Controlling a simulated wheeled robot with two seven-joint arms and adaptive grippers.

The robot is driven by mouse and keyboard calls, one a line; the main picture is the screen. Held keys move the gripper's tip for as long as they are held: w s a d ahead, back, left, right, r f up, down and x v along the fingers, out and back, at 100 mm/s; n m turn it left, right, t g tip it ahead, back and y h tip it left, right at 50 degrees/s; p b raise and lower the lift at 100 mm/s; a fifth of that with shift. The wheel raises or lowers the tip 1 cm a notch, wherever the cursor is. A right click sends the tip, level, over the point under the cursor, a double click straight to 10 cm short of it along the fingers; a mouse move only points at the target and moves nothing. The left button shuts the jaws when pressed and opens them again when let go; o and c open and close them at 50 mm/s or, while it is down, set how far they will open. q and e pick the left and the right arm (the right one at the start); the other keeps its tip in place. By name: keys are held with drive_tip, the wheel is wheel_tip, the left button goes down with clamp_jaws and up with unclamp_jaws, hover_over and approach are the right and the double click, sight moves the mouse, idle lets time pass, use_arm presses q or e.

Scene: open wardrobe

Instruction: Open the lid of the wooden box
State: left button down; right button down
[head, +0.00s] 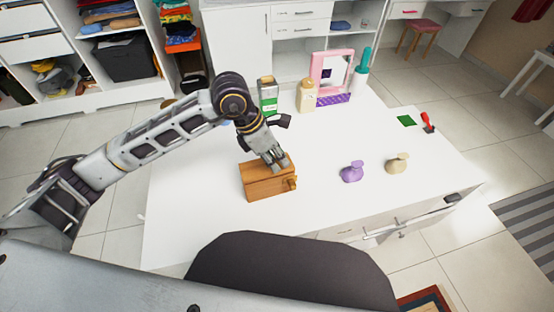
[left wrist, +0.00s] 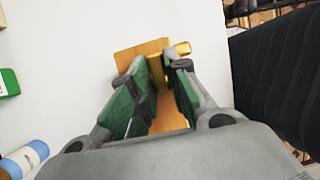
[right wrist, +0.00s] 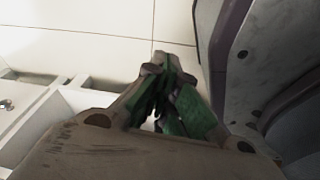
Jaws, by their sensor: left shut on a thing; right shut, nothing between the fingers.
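The wooden box (head: 262,185) stands on the white table, left of its middle, with a brass-coloured clasp (head: 291,183) on its right end. Its lid appears closed in the head view. My left gripper (head: 276,163) is over the top of the box, at its right part. In the left wrist view, the left fingers (left wrist: 163,85) are nearly together on part of the wooden box (left wrist: 140,52), close to the clasp (left wrist: 182,48); the exact contact is hidden by the fingers. My right gripper (right wrist: 172,85) is shut and empty, low beside the table, away from the box.
Behind the box stand a green-and-white carton (head: 268,97), a cream bottle (head: 306,96), a pink-framed mirror (head: 334,70) and a teal bottle (head: 361,72). The table (head: 200,225) is clear in front.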

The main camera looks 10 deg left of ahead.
use_arm(q)
drive_tip(key=shift+w+a+r+n+g+h, duration=0.15)
drive_tip(key=shift+w+a+r+g+h, duration=0.25)
drive_tip(key=shift+g, duration=0.3)
drive_tip(key=shift+w+a+r+n+g+h, duration=0.1)
drive_tip(key=shift+w+r+n+g+h, duration=0.1)
drive_tip(key=shift+w+g+h, duration=0.4)
drive_tip(key=shift+w+a+r+g+h, duration=0.15)
drive_tip(key=shift+w+g, duration=0.1)
drive_tip(key=shift+g, duration=0.3)
drive_tip(key=shift+w+a+r+g+h, duration=0.15)
drive_tip(key=shift+w+g, duration=0.1)
drive_tip(key=shift+g, duration=0.3)
drive_tip(key=shift+n, duration=0.25)
drive_tip(key=c, duration=1.4)
unclamp_jaws()
drive_tip(key=shift+o, duration=0.2)
drive_tip(key=v, duration=1.2)
drive_tip(key=shift+f, duration=0.15)
drive_tip(key=shift+w, duration=0.1)
